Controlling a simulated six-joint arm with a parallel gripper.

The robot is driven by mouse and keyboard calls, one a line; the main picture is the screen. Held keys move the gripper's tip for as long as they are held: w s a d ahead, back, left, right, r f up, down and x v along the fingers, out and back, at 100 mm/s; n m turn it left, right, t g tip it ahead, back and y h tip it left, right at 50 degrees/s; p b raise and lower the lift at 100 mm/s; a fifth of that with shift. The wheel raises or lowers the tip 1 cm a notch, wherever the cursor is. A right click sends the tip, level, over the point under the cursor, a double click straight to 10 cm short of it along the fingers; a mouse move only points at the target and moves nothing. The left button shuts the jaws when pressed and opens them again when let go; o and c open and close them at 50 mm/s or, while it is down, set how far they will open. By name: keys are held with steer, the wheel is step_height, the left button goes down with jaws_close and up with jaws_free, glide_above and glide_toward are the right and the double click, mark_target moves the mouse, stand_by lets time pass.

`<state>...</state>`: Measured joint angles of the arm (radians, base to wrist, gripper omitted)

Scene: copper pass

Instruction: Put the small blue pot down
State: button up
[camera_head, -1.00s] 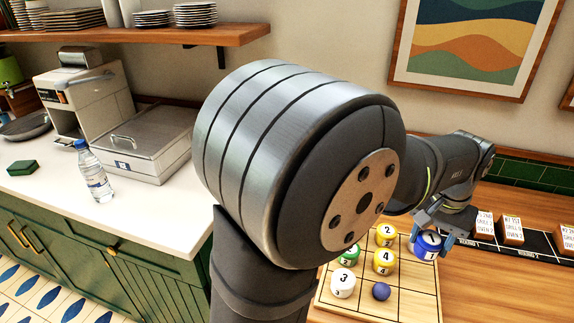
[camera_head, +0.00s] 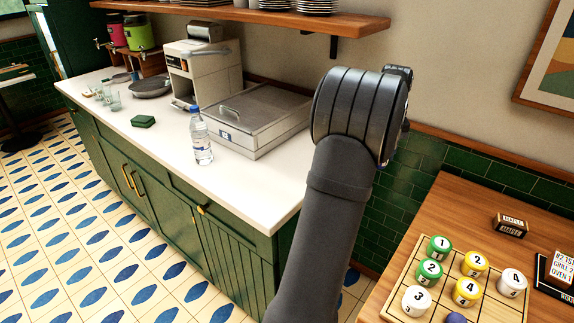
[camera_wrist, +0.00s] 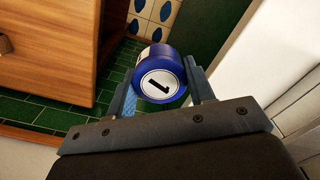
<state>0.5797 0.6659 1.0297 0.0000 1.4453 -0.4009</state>
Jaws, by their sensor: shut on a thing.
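The small blue pot (camera_wrist: 160,82), with a black 1 on its white round label, shows in the wrist view. My gripper (camera_wrist: 160,76) is shut on it, one finger on each side. The pot is held in the air over the gap between a wooden table side and a white counter side. In the head view my arm hides the gripper and the pot. The wooden grid board (camera_head: 400,275) lies on the wooden table at the lower right, partly out of frame.
The white counter (camera_head: 240,172) carries a steel box (camera_head: 258,122), a water bottle (camera_head: 201,140), a green sponge-like block (camera_head: 143,121) and a machine (camera_head: 205,75). Its front strip looks clear. The wooden table (camera_head: 465,205) holds a small labelled block (camera_head: 511,225) behind the board.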

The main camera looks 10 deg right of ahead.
steer(key=w+a+f+n, duration=0.1)
steer(key=w+a+f, duration=0.1)
steer(key=w+a, duration=0.4)
steer(key=w+a+f+n, duration=0.1)
steer(key=w+a+f, duration=0.1)
steer(key=w+a, duration=0.4)
steer(key=w+a+f+n, duration=0.2)
steer(key=w+a, duration=0.5)
steer(key=a, duration=0.6)
steer(key=shift+w+f, duration=0.1)
steer(key=shift+f, duration=0.4)
steer(key=shift+w+a+f, duration=0.2)
steer(key=shift+a+f, duration=0.05)
steer(key=shift+f, duration=1.95)
steer(key=shift+f, duration=0.2)
steer(key=o, duration=1.1)
steer(key=shift+c, duration=0.2)
steer(key=shift+r, duration=0.1)
